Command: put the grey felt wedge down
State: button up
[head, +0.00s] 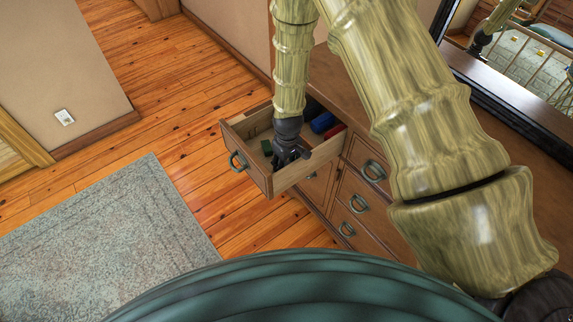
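My gripper (288,158) is dark and points down into an open wooden drawer (258,172) of the dresser in the head view. Its fingers are low between the drawer's walls. They are small and dark in this view, so I cannot tell whether they are open or shut. I cannot make out the grey felt wedge; the gripper or the drawer's walls may hide it.
The wooden dresser (342,190) has more closed drawers. A pale rug (110,235) lies on the plank floor, which is clear at left.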

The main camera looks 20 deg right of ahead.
notch_tip(320, 180, up, 12)
jog(key=b, duration=0.2)
jog(key=shift+s+b, duration=0.15)
jog(key=shift+b, duration=0.2)
dwell(0.3)
jog(key=shift+r, duration=0.1)
dwell(1.1)
